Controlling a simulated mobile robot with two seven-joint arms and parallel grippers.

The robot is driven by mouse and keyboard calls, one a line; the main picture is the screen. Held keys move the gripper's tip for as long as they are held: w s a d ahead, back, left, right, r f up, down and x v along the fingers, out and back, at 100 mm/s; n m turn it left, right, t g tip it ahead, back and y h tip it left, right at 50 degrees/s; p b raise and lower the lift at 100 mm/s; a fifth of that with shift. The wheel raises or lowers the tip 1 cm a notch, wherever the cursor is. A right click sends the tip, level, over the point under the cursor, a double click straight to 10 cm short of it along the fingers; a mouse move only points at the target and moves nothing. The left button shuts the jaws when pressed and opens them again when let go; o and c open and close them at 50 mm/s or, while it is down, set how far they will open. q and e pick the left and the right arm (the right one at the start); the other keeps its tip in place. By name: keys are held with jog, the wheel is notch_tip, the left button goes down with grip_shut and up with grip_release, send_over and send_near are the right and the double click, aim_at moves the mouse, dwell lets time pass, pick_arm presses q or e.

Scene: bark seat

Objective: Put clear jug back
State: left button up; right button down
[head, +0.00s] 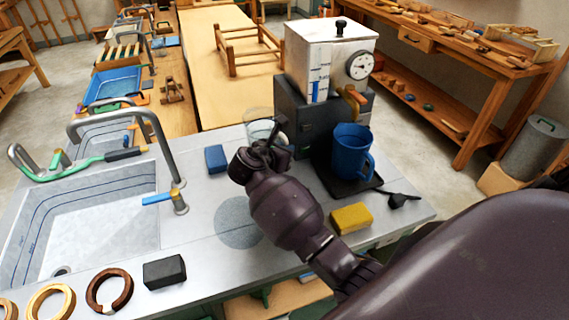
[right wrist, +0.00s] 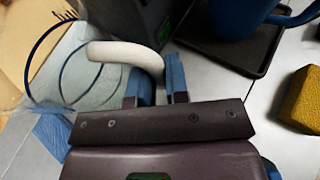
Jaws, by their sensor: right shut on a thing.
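The clear jug (head: 259,129) is at the back of the steel counter, in front of the dark machine base and partly hidden by my gripper. In the right wrist view, the see-through jug (right wrist: 78,68) has dark blue rim lines and a white curved handle (right wrist: 125,52). My right gripper (head: 268,145) reaches over the counter to the jug. In the right wrist view, its blue fingers (right wrist: 159,85) are shut on the handle. I cannot tell whether the jug rests on the counter or hangs just above it. My left gripper is not in view.
A blue mug (head: 347,148) stands on a black tray right of my gripper. A yellow sponge (head: 351,219) and a blue block (head: 215,158) lie nearby. A flat grey disc (head: 238,222) marks bare counter. The sink (head: 90,215) and tall tap (head: 150,115) are left.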

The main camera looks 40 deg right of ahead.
notch_tip(320, 180, down, 4)
jog(key=shift+f+b, duration=0.1)
jog(key=shift+b, duration=0.3)
jog(key=shift+f, duration=0.1)
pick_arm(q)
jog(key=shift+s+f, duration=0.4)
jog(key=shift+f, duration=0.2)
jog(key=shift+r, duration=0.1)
pick_arm(e)
jog(key=shift+f, duration=0.1)
jog(key=c, duration=1.1)
grip_release()
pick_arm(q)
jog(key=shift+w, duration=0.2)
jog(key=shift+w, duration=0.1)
